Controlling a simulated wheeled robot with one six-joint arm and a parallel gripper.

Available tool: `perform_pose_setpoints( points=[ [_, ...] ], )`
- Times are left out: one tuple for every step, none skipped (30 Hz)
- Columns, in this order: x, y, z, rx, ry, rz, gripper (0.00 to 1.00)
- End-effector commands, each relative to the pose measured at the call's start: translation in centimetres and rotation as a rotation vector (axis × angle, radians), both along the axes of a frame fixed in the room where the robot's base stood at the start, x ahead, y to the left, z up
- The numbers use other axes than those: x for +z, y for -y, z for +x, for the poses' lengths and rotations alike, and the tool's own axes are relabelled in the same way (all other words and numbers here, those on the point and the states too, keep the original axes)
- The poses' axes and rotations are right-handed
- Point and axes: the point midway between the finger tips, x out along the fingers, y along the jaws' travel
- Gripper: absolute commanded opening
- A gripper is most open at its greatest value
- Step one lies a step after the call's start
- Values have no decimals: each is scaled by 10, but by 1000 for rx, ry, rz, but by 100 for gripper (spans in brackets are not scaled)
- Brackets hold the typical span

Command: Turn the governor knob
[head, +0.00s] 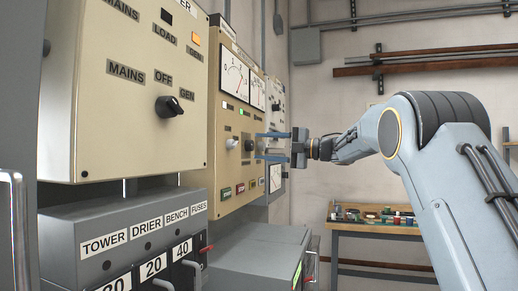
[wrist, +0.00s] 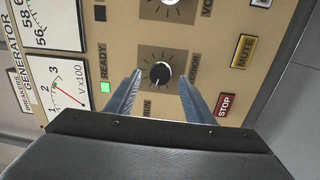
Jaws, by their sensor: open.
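The governor knob (wrist: 160,74) is a round black knob with a pale pointer line, on a dark plate on the beige generator panel. It shows small in the head view (head: 249,145). My gripper (wrist: 160,78) is open, with its two blue-grey fingers on either side of the knob in the wrist view. In the head view my gripper (head: 260,146) faces the panel from the right, one finger above the other, with the tips close to the knob. I see no clear contact. The knob's label is partly hidden by a finger.
Another knob (wrist: 170,6) sits beside it. A red STOP button (wrist: 226,104), a yellow MUTE button (wrist: 242,50), a lit green READY lamp (wrist: 105,87) and a voltmeter (wrist: 60,87) are near. A grey cabinet (head: 250,250) stands below the panel. A workbench (head: 375,230) stands behind.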

Motion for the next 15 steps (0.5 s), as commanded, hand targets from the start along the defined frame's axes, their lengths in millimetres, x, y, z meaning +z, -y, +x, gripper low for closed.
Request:
perform_pose_setpoints(
  points=[
    [-2,9,-3,-2,0,0,48],
    [-2,14,-4,-3,-1,0,48],
    [-3,21,-7,-3,0,0,48],
    [-3,25,-9,-2,0,0,48],
    [-3,29,-11,-2,0,0,48],
    [-3,35,-13,-2,0,0,48],
    [-4,39,-14,-2,0,0,48],
    [-4,42,-15,-2,-1,0,48],
    [-4,46,-17,-1,-1,0,48],
    [-4,48,-18,0,-1,0,48],
    [-4,50,-19,0,-1,0,48],
    [-4,52,-20,0,-1,0,48],
    [-4,54,-20,0,-1,0,48],
    [-4,54,-21,0,-1,0,48],
    [-4,55,-21,0,-1,0,48]
  ],
)
